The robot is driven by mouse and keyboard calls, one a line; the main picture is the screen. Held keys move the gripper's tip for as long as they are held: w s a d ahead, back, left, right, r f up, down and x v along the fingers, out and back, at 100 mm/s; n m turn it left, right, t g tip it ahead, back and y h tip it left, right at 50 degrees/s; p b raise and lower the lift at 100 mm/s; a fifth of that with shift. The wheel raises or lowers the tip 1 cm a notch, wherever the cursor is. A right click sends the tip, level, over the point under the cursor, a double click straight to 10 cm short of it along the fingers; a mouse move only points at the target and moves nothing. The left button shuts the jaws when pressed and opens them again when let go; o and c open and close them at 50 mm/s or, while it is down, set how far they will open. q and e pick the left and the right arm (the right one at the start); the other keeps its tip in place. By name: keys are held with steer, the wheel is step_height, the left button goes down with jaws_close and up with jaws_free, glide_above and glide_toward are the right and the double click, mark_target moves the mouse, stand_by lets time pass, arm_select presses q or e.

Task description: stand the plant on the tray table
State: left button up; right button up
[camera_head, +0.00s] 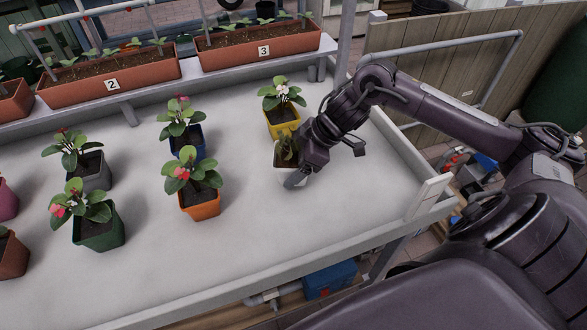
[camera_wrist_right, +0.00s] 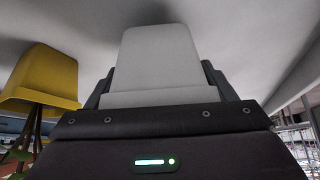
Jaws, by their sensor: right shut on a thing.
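The tray table (camera_head: 250,230) is a wide white bench with a raised rim. Several potted plants stand on it. In the right wrist view the white pot (camera_wrist_right: 158,60) sits between the two fingers. I cannot tell whether its base touches the table. A yellow pot (camera_head: 282,122) with white flowers stands just behind it and also shows in the right wrist view (camera_wrist_right: 42,75). My left gripper is not in view.
An orange pot (camera_head: 200,205), a blue pot (camera_head: 190,145), a green pot (camera_head: 100,230) and a grey pot (camera_head: 92,172) stand to the left. Long planters numbered 2 (camera_head: 112,84) and 3 (camera_head: 264,50) line the back. The table's front right is clear.

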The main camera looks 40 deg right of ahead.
steer(key=shift+f, duration=1.1)
steer(key=shift+f, duration=0.1)
steer(key=o, duration=1.2)
steer(key=shift+c, duration=0.2)
